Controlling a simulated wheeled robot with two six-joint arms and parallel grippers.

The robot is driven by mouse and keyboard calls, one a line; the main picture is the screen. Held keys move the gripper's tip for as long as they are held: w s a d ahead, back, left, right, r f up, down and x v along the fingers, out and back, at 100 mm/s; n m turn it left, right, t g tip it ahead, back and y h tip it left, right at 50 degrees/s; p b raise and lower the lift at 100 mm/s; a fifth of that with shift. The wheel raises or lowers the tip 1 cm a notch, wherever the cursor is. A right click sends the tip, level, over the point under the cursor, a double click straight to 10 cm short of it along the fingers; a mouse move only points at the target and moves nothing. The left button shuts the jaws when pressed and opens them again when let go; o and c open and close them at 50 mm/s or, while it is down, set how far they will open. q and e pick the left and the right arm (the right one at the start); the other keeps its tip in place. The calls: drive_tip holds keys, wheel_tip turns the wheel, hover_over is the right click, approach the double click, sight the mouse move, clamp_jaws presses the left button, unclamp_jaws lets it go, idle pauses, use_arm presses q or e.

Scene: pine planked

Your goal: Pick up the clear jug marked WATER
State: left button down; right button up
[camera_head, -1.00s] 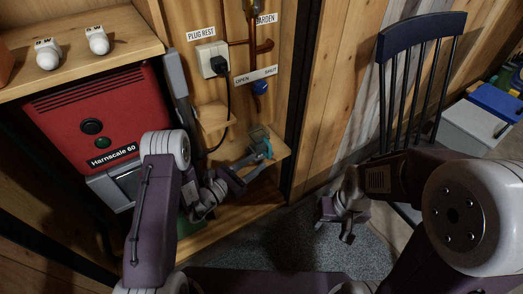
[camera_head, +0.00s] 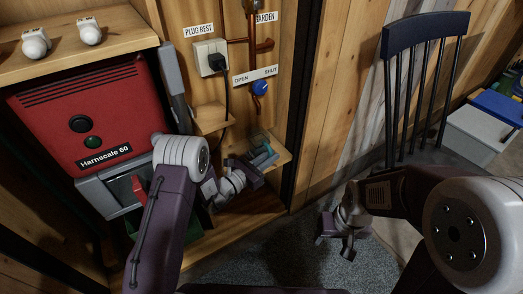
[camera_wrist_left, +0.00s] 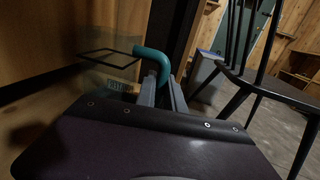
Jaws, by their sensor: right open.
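In the head view the jug (camera_head: 261,150) is on the small low wooden shelf, mostly hidden by my left gripper (camera_head: 266,160). In the left wrist view the fingers of my left gripper (camera_wrist_left: 162,88) are on either side of the handle's down-turned part; I cannot tell whether they press on it. My right gripper (camera_head: 338,240) is open and empty above the grey floor.
A red Harnscale 60 unit (camera_head: 85,120) stands left. A socket with a plug (camera_head: 211,58), its cable and a blue knob (camera_head: 261,88) are on the wall above the shelf (camera_head: 283,156). A dark chair (camera_head: 425,35) stands right. The floor between is clear.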

idle(0.3)
use_arm(q)
drive_tip(key=r+p, duration=0.4)
drive_tip(key=r, duration=0.1)
drive_tip(key=shift+s+d+r, duration=0.15)
drive_tip(key=shift+s+d, duration=0.05)
drive_tip(key=shift+d, duration=0.1)
drive_tip(key=s+d+r+p, duration=0.5)
drive_tip(key=d, duration=0.4)
drive_tip(key=shift+s+d+r, duration=0.15)
drive_tip(key=shift+s+r, duration=0.2)
drive_tip(key=shift+s, duration=0.05)
